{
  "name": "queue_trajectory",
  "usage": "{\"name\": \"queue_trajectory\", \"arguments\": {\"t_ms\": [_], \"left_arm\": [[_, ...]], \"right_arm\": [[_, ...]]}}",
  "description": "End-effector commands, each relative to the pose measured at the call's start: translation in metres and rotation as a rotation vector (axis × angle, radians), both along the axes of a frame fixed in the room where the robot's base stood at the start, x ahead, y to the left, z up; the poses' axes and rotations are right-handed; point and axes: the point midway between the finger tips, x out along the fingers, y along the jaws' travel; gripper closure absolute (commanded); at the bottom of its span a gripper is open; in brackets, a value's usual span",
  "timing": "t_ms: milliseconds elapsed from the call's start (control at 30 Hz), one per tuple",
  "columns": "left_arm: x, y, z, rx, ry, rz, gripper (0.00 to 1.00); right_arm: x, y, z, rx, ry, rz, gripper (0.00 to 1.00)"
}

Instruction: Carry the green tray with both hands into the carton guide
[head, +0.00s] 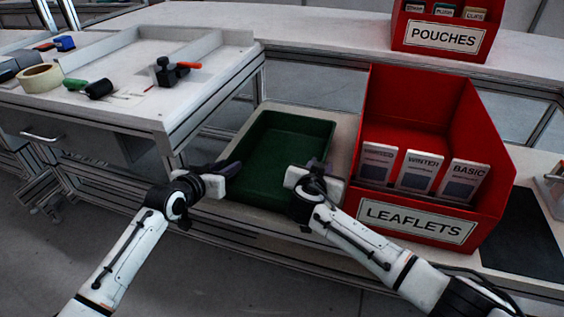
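The green tray (272,152) is empty and sits flat on the bench between my two arms. My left gripper (232,168) is at the tray's near left rim, with its dark fingers by the edge. My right gripper (318,166) is at the tray's right rim, in the narrow space beside the red leaflets bin. I cannot tell whether either gripper is open or closed on the rim. Nothing in view can be clearly made out as the carton guide.
A red LEAFLETS bin (412,219) with several cards stands close right of the tray. A red POUCHES bin (444,38) is on the back shelf. A higher white table (130,108) at left holds tape (40,78) and tools. A dark mat (522,235) lies at right.

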Motion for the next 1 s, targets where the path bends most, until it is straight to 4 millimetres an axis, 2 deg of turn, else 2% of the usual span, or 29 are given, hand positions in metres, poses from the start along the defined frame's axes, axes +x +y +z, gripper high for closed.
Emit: {"name": "queue_trajectory", "arguments": {"t_ms": [333,367,500,1000], "left_arm": [[0.0024,-0.0014,-0.0005,0.000,-0.001,-0.001,0.75],[0.0024,-0.0013,-0.0005,0.001,-0.001,0.000,0.77],[0.0023,-0.0011,-0.0007,0.001,-0.001,0.000,1.00],[0.0025,-0.0008,0.0038,0.000,-0.003,0.000,1.00]], "right_arm": [[0.0025,-0.0002,-0.0004,0.000,-0.001,0.001,0.75],[0.0025,-0.0002,-0.0004,0.000,-0.001,0.001,0.77],[0.0024,-0.0003,-0.0005,0.000,-0.001,0.001,1.00],[0.0026,-0.0002,0.0038,0.001,-0.002,0.000,1.00]]}}
